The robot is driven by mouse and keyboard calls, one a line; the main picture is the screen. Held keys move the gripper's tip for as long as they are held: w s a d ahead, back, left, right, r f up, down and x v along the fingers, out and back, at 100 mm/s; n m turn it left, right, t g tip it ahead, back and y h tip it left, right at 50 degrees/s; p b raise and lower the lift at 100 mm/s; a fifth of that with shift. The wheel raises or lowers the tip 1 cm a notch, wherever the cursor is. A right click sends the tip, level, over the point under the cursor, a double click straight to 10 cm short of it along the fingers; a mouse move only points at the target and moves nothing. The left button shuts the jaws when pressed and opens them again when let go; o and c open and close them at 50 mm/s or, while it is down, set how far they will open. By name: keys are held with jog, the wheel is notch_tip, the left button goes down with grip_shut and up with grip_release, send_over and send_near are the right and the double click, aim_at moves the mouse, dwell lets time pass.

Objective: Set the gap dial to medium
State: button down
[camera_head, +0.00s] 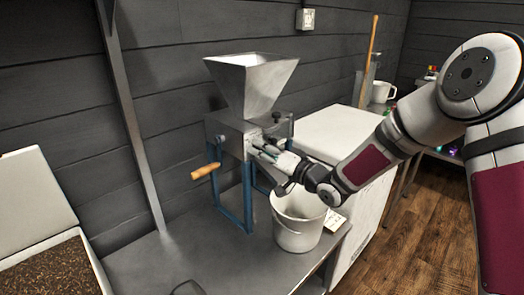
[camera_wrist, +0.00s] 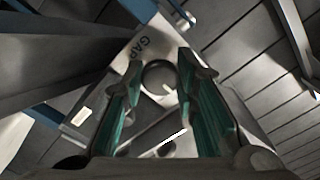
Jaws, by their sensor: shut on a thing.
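The grain mill (camera_head: 235,135) stands on a metal bench, with a funnel hopper on top and blue legs. In the wrist view, a plate marked GAP (camera_wrist: 142,45) lies behind the fingers, and the round dark gap dial (camera_wrist: 153,77) with a pale pointer line sits between the fingertips. My gripper (camera_head: 256,146) is at the mill's right side, and its green-padded fingers (camera_wrist: 160,70) are shut on the dial, one on each side. In the head view the gripper hides the dial. I cannot read the setting marks.
A white bucket (camera_head: 299,232) stands under my gripper on the bench (camera_head: 215,265). A wooden crank handle (camera_head: 205,171) sticks out on the mill's left. A white chest (camera_head: 342,135) stands behind, and an open grain box (camera_head: 50,265) is at far left.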

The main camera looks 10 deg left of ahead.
jog(key=c, duration=1.3)
grip_release()
jog(key=v, duration=1.2)
